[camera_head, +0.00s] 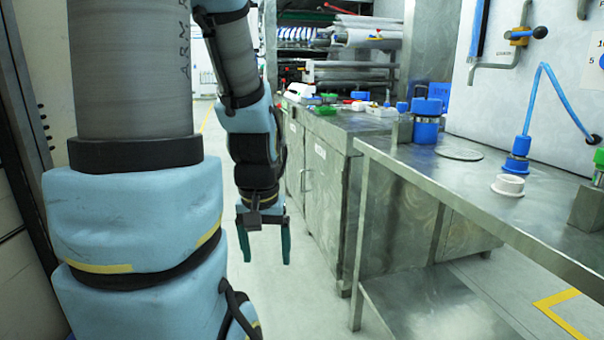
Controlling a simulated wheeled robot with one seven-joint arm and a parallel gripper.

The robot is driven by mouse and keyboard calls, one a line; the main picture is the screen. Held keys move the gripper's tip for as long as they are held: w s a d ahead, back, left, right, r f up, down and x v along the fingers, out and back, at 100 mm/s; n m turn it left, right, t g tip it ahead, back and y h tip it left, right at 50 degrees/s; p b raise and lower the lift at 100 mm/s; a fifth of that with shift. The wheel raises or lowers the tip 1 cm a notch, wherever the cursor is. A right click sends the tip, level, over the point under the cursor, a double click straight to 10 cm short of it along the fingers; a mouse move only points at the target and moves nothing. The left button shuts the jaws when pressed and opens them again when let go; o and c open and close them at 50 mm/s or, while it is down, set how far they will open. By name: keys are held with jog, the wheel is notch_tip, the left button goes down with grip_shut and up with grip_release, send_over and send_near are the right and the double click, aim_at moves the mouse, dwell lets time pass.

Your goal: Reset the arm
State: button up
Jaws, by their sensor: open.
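My gripper (266,247) hangs at the end of my arm, left of the middle in the head view. Its two dark green fingers point down and stand apart with nothing between them. It is over the open floor, left of the steel cabinet and the steel table, and touches nothing. The thick column and blue padded links of my arm fill the left side of the view.
A steel table (470,197) on the right bears blue containers (426,121), a white ring-shaped piece (508,185) and a blue fitting with a hose (517,160). A steel cabinet (320,175) with small items stands behind. Grey floor (300,300) is clear below my gripper.

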notch_tip(320, 180, up, 19)
jog(key=p, duration=1.7)
jog(key=shift+w, duration=0.3)
jog(key=shift+d+f, duration=0.1)
